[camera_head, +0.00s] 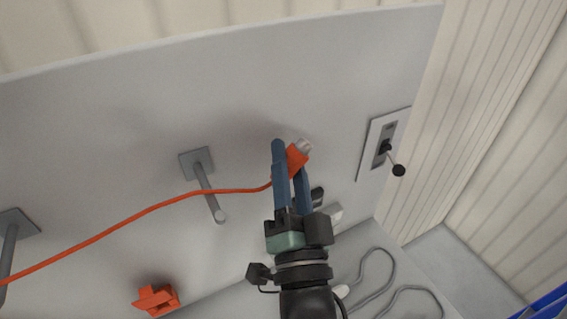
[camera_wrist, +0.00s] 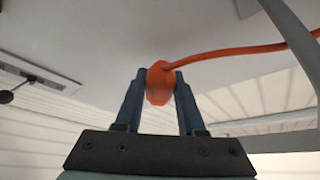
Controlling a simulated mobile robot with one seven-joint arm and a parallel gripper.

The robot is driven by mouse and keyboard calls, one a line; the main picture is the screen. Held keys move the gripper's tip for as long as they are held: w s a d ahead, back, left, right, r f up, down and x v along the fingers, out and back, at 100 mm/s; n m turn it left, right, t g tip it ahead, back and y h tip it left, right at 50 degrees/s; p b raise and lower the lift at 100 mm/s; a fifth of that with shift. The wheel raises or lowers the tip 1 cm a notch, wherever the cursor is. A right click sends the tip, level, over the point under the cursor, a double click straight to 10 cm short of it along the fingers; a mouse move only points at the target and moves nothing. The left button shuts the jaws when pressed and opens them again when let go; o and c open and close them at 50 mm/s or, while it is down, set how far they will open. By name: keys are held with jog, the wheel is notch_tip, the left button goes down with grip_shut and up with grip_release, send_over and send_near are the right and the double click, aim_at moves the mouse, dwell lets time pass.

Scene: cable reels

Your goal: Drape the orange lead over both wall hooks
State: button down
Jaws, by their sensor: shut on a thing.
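My gripper (camera_head: 290,158) is shut on the plug end (camera_head: 293,160) of the orange lead, in front of the grey wall panel and right of both hooks. The plug's grey tip sticks out past the fingers. The wrist view shows the orange plug (camera_wrist: 160,84) between both fingertips (camera_wrist: 158,78). The orange lead (camera_head: 150,210) runs left from the plug, crosses the right wall hook (camera_head: 211,200), and slopes down across the left wall hook (camera_head: 9,250) at the picture's edge. I cannot tell whether it rests on either peg. A grey peg (camera_wrist: 290,35) crosses the lead in the wrist view.
A switch plate with a black-knobbed lever (camera_head: 398,170) is on the panel to the right. An orange bracket-like piece (camera_head: 157,299) sits low on the left. A grey cable (camera_head: 390,270) lies at the lower right. The panel (camera_head: 110,110) above the hooks is bare.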

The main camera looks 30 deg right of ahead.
notch_tip(320, 180, down, 12)
jog(key=a+b, duration=0.1)
jog(key=b, duration=0.7)
jog(key=shift+f, duration=0.25)
grip_release()
dwell(0.4)
jog(key=shift+s, duration=0.1)
jog(key=s+b, duration=0.3)
jog(key=s, duration=0.7)
dwell(0.8)
jog(key=shift+d, duration=0.15)
dwell(0.3)
